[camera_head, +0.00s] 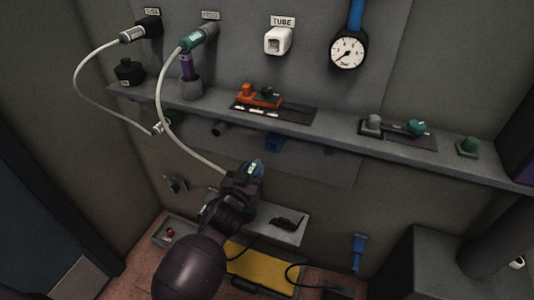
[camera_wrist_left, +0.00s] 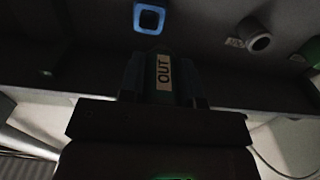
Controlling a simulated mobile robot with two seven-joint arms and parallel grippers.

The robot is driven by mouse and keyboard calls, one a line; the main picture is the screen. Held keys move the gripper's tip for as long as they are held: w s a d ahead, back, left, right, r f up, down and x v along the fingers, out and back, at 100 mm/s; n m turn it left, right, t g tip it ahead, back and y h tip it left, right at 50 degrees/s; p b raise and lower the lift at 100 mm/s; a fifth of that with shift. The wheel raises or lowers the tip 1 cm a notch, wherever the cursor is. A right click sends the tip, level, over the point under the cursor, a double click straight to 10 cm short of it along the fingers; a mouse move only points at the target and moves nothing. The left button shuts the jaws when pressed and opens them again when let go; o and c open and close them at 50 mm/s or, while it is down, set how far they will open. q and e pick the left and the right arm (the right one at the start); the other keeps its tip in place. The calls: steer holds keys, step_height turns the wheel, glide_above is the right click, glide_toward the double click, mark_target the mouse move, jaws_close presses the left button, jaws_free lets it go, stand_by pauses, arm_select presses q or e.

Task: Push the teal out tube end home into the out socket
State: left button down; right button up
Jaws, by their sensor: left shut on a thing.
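My left gripper (camera_head: 250,172) is shut on the teal out tube end (camera_head: 254,168), below the shelf. A pale tube runs up from the gripper to a teal fitting (camera_head: 191,40) on the wall panel. In the left wrist view the tube end (camera_wrist_left: 164,78) shows its "OUT" label between the fingers (camera_wrist_left: 160,85). A blue square socket (camera_wrist_left: 149,18) lies ahead of its tip, apart from it. A grey round socket (camera_wrist_left: 258,40) is to the right with an unreadable label. I cannot tell which is the out socket. My right gripper is not in view.
The grey shelf (camera_head: 330,133) crosses above the gripper, carrying orange (camera_head: 260,96) and teal (camera_head: 416,128) parts. A lower ledge (camera_head: 290,229) and yellow panel (camera_head: 255,264) lie below.

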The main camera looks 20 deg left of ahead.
arm_select(q)
steer(key=a+p, duration=0.1)
steer(key=a, duration=1.6)
steer(key=shift+w+a+p, duration=0.2)
steer(key=shift+w+p, duration=0.1)
steer(key=shift+p, duration=0.1)
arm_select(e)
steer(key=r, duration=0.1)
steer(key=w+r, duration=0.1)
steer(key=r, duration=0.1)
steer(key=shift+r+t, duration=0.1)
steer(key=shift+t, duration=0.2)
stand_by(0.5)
arm_select(q)
steer(key=shift+w+d+b, duration=0.1)
steer(key=shift+w+b, duration=0.55)
steer(key=shift+w, duration=1.75)
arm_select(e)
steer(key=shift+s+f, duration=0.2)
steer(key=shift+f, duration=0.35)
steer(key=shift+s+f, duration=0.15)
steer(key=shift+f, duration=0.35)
arm_select(q)
steer(key=shift+w+r+p, duration=0.1)
steer(key=shift+r+p, duration=0.05)
steer(key=shift+p, duration=0.25)
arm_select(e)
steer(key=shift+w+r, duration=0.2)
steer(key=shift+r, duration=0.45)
